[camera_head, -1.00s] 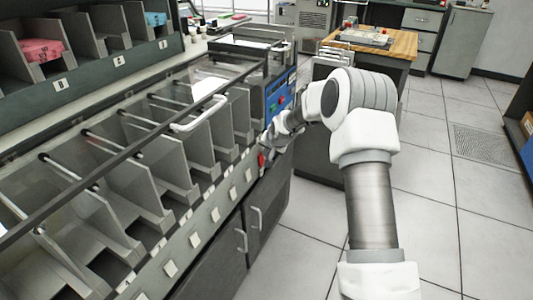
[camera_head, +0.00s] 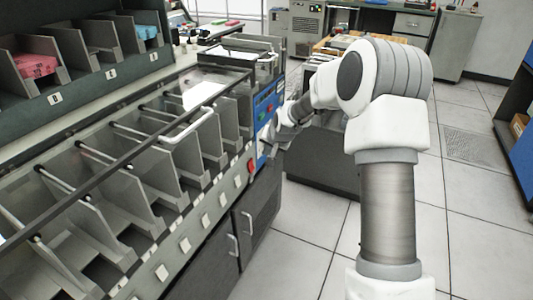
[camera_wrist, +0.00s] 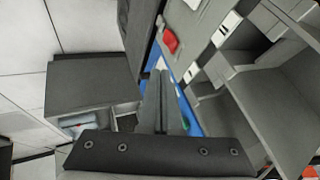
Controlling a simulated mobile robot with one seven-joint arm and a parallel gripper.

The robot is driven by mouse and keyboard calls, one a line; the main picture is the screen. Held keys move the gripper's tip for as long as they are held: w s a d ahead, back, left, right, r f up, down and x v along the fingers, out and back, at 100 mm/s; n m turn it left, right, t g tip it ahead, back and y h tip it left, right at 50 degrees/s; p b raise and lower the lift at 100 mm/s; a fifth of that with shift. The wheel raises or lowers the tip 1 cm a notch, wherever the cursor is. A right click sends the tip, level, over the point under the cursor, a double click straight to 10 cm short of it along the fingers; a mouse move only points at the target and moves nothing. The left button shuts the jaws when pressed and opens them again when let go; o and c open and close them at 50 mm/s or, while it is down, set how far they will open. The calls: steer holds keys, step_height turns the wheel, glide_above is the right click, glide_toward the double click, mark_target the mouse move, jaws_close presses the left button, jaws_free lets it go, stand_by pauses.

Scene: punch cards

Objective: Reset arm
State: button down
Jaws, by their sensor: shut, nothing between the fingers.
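My arm reaches from the right side of the head view toward the card sorter (camera_head: 212,212). My gripper (camera_head: 267,143) is small there, in front of the sorter's blue control panel (camera_head: 264,108). In the wrist view my gripper (camera_wrist: 161,76) has its two grey fingers together with nothing between them. A red button (camera_head: 251,166) sits on the sorter's front, just below and left of the gripper; it also shows in the wrist view (camera_wrist: 170,41), beyond the fingertips. I cannot tell the exact gap between fingertips and panel.
Open grey card bins (camera_head: 130,195) with a white handle (camera_head: 190,127) above them line the left. A rack (camera_head: 85,62) holds pink cards (camera_head: 36,66) and blue cards (camera_head: 146,32). A wood-topped desk (camera_head: 325,46) stands behind my arm. Tiled floor (camera_head: 300,225) is clear in front.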

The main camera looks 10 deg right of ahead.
steer(key=shift+s+r, duration=0.15)
steer(key=shift+r, duration=0.15)
steer(key=s+r+n+h, duration=0.1)
steer(key=s+r+n, duration=0.2)
steer(key=s+r, duration=1.3)
steer(key=s+r+n+g, duration=0.1)
steer(key=s+r+n, duration=0.15)
steer(key=s, duration=2.15)
step_height(320, 180, up, 19)
steer(key=s+p, duration=0.1)
steer(key=p, duration=1.8)
steer(key=shift+s+d, duration=0.15)
steer(key=shift+d, duration=0.3)
steer(key=shift+a+f, duration=0.1)
